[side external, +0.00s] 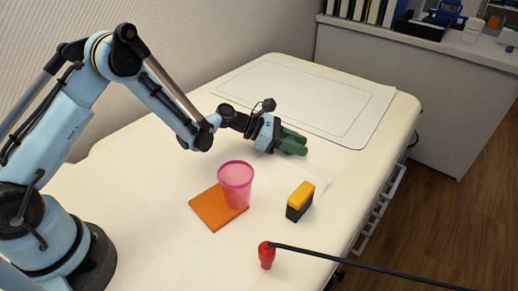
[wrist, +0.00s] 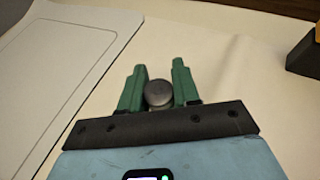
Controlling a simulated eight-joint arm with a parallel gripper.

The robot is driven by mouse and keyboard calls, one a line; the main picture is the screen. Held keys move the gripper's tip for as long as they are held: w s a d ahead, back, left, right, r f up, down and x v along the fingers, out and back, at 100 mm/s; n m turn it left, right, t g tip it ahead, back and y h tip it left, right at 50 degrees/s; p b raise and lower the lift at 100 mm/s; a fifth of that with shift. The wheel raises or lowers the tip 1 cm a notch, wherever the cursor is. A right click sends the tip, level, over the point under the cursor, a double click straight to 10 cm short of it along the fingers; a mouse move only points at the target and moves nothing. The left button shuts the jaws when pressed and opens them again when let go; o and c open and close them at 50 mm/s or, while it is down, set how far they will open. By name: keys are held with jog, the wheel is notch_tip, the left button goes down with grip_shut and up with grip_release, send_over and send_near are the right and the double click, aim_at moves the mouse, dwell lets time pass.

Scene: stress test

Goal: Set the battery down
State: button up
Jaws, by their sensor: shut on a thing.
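My gripper (side external: 294,142) is low over the white table, near the edge of the pale outlined mat, with its green fingers pointing right in the side view. In the wrist view, my gripper (wrist: 159,70) is shut on the battery (wrist: 159,93), which shows as a round dark grey end between the two fingers. In the side view the fingers hide the battery. I cannot tell whether it touches the table.
A pink translucent cup (side external: 236,184) stands on an orange square (side external: 208,208). A yellow-and-black block (side external: 300,201) stands to its right. A red piece (side external: 266,256) at the front touches a long dark rod (side external: 360,266). The outlined mat (side external: 310,95) is clear.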

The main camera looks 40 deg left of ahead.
jog(key=o, duration=1.1)
jog(key=shift+f, duration=0.1)
jog(key=shift+c, duration=0.2)
